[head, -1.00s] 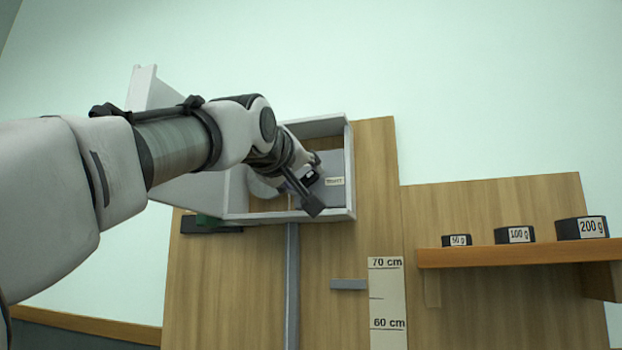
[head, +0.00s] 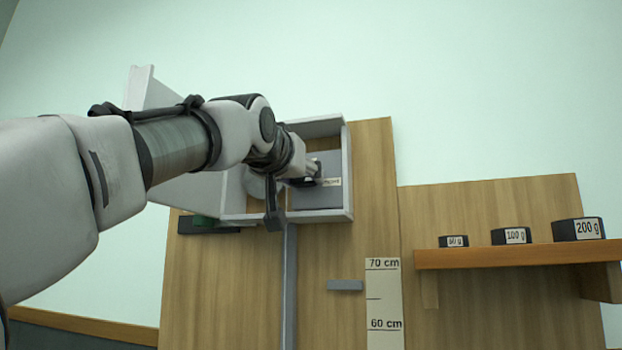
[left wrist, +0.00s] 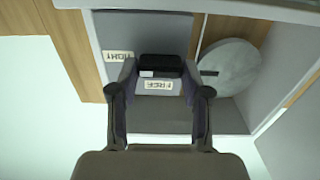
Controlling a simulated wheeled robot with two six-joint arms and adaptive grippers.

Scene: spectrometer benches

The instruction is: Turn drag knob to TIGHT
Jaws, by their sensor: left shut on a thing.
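The black drag knob (left wrist: 160,67) sits on a grey panel (left wrist: 140,30) inside an open box. A small pale mark shows on its lower left in the left wrist view. My left gripper (left wrist: 158,76) is shut on the knob, one finger at each side. A label reading TIGHT (left wrist: 118,56) is left of the knob and a label reading FREE (left wrist: 158,85) is just below it, both upside down there. In the head view my left gripper (head: 308,172) reaches into the box and mostly hides the knob. My right gripper is not in view.
The box (head: 348,170) has pale walls around the gripper, and its door (head: 190,192) stands open at the left. A grey disc (left wrist: 232,75) is beside the knob. A shelf (head: 500,256) at the right bears black weights, including one marked 200 g (head: 578,229).

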